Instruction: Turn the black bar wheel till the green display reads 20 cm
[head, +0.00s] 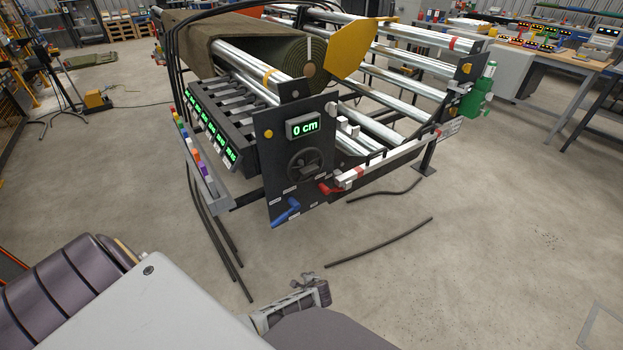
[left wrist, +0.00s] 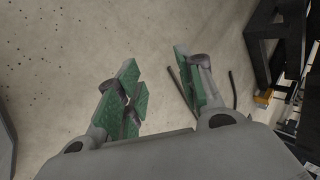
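The black bar wheel (head: 306,166) sits upright on the dark front panel (head: 268,172) of the roll machine in the head view. The green display (head: 304,126) just above it reads 0 cm. A blue handle (head: 287,211) and a red handle (head: 331,189) are below the wheel. My left gripper (left wrist: 156,68) has green-padded fingers, spread apart with nothing between them, over bare floor in the left wrist view. Part of a gripper, apparently the left one, shows low in the head view, well short of the wheel and apart from it. My right gripper is not seen.
A dark turf roll (head: 290,58) lies on the machine's metal rollers. A yellow plate (head: 362,50) rises beside it. Small green displays (head: 208,130) line the left side. Black hoses (head: 380,242) lie on the floor. The floor in front of the panel is otherwise clear.

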